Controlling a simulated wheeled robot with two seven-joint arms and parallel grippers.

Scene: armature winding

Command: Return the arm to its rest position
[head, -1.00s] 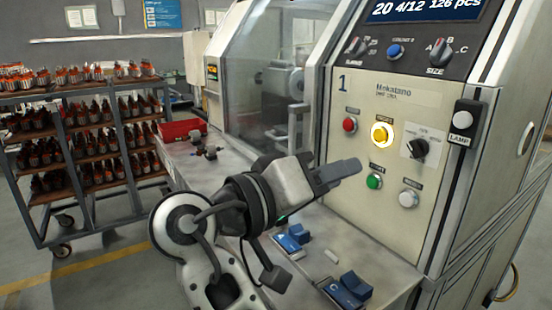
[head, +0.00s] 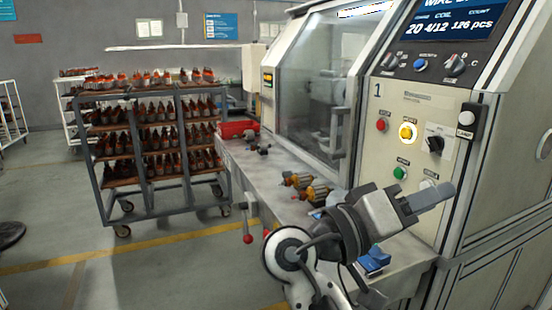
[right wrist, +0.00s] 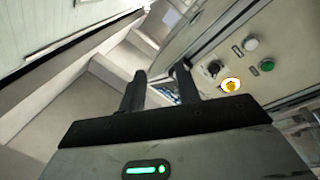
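My right gripper (head: 430,200) shows in the head view in front of the machine's lower control panel, pointing right. It covers part of the panel near the white button (head: 428,184). In the right wrist view the two fingers of this gripper (right wrist: 160,84) stand apart with nothing between them. The yellow button (head: 407,132) is lit, and it also shows in the right wrist view (right wrist: 231,85). My left gripper is in neither view.
The winding machine (head: 400,92) fills the right side. Two copper-coloured armatures (head: 312,191) lie on its ledge (head: 262,182) left of my arm, with a blue block (head: 373,261) below it. A red bin (head: 238,129) and a loaded rack (head: 110,198) stand farther left. Floor is open at left.

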